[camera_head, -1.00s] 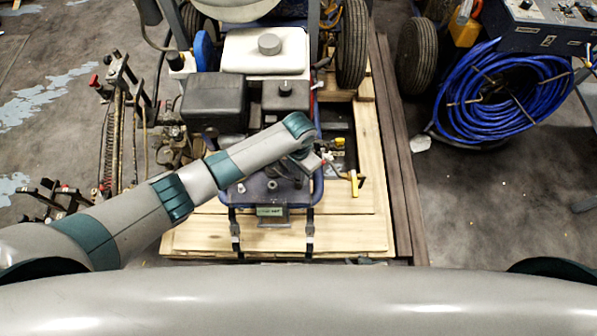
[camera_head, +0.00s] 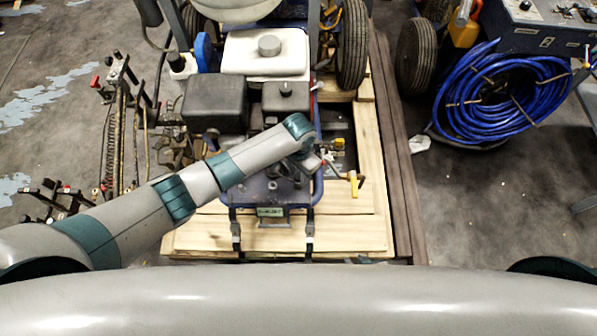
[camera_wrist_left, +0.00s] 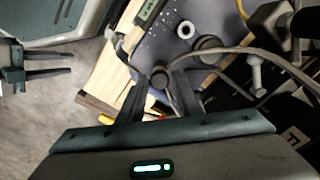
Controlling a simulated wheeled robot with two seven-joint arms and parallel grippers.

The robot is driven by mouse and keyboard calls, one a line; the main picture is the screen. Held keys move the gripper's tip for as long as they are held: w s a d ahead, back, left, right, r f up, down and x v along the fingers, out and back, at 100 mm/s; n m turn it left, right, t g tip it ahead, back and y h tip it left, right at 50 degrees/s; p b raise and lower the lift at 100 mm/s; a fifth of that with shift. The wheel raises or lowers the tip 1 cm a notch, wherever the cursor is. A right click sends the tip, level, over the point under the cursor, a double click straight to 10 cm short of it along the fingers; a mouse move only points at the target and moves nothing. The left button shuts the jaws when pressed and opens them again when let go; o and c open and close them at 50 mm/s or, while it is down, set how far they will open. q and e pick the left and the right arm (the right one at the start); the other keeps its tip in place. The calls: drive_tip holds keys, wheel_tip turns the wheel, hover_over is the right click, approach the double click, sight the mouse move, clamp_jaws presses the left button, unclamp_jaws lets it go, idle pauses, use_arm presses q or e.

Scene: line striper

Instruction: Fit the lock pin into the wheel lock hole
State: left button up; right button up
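My left arm reaches over the blue machine deck (camera_head: 240,190) in the head view, and its wrist hides the gripper there. In the left wrist view my left gripper (camera_wrist_left: 161,74) has its two dark fingers apart. A dark round knob (camera_wrist_left: 160,79) shows between the fingertips; contact cannot be told. A pale bolt-shaped piece (camera_wrist_left: 256,76) stands to the right; I cannot tell if it is the lock pin. I cannot make out the wheel lock hole. My right gripper (camera_wrist_left: 70,64) is open and empty at the left edge.
The machine stands on a wooden pallet (camera_head: 340,235). A grey cable (camera_wrist_left: 250,52) arcs close to my left fingers. Blue coiled hose (camera_head: 500,95) lies at right; the floor between is mostly clear.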

use_arm(q)
drive_tip(key=shift+c, duration=0.7)
drive_tip(key=c, duration=0.6)
drive_tip(key=shift+r+p, duration=0.7)
drive_tip(key=shift+p, duration=0.3)
use_arm(e)
drive_tip(key=shift+r, duration=0.95)
